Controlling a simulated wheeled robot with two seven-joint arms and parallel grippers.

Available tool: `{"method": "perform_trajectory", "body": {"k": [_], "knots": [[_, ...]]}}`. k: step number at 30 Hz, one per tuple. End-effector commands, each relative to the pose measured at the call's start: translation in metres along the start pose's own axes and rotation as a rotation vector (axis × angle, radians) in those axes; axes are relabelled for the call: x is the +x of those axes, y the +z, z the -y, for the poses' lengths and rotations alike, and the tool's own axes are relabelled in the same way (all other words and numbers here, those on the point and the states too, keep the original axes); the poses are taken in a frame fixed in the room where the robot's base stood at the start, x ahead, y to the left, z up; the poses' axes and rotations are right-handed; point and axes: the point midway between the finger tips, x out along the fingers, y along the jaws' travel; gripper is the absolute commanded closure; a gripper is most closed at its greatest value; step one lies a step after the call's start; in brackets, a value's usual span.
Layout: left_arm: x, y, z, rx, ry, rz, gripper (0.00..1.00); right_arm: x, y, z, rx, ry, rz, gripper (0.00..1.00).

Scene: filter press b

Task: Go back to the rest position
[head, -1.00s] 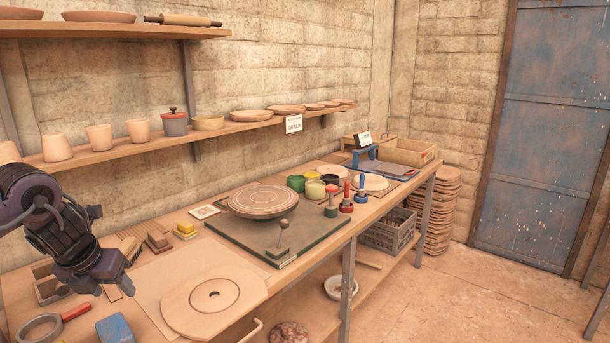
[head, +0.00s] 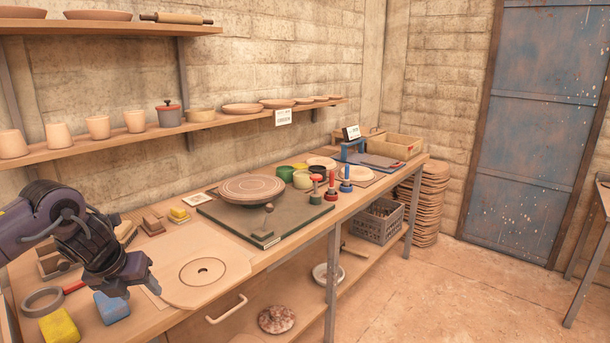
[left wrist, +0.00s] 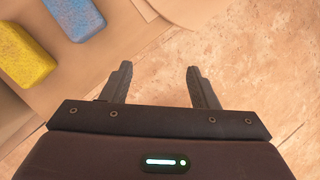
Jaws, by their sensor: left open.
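My left gripper (head: 133,279) hangs over the front left part of the workbench (head: 262,258) in the head view. Its arm comes in from the left. In the left wrist view its two fingers (left wrist: 160,85) stand apart with nothing between them. Beneath and ahead of the fingers that view shows the floor past the bench edge. A blue block (head: 112,307) lies on the bench just below the gripper, and a yellow block (head: 59,327) lies to its left. My right gripper is in neither view.
A round bat on a board (head: 205,272) lies right of the gripper. A turntable (head: 251,188) stands on a dark slab farther back. Small pots (head: 303,180) and red and blue-handled tools (head: 331,188) stand beyond. A wall shelf (head: 75,148) runs above. The floor (head: 430,290) at right is clear.

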Motion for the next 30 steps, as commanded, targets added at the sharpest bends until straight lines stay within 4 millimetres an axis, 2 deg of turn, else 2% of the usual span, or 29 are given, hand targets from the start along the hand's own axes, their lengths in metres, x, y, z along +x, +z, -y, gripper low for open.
{"method": "perform_trajectory", "body": {"k": [8, 11, 15, 17, 20, 23, 24, 26, 27, 29, 30], "knots": [[0.063, -0.001, 0.050, -0.168, -0.134, -0.010, 0.46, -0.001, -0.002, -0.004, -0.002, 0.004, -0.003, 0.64], [0.097, -0.006, 0.074, -0.281, -0.205, -0.023, 0.46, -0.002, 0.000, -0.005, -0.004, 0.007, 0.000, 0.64], [0.163, -0.029, 0.112, -0.539, -0.324, -0.070, 0.46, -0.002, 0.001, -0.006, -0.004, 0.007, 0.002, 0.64], [0.194, -0.043, 0.123, -0.681, -0.367, -0.094, 0.46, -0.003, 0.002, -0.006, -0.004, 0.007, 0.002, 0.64], [0.246, -0.078, 0.133, -0.936, -0.413, -0.142, 0.46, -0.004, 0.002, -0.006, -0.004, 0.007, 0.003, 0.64], [0.299, -0.126, 0.131, -1.214, -0.422, -0.188, 0.46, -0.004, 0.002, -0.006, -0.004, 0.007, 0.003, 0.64], [0.319, -0.149, 0.126, -1.329, -0.413, -0.203, 0.46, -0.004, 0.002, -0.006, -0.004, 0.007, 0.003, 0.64], [0.346, -0.185, 0.116, -1.490, -0.388, -0.219, 0.46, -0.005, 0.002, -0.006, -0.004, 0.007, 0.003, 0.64], [0.361, -0.210, 0.109, -1.590, -0.366, -0.225, 0.46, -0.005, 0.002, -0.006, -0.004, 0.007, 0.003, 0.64], [0.382, -0.250, 0.097, -1.732, -0.323, -0.231, 0.46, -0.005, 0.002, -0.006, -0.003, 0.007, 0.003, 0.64], [0.393, -0.277, 0.088, -1.819, -0.292, -0.231, 0.46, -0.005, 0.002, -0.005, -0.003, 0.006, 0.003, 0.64]]}}
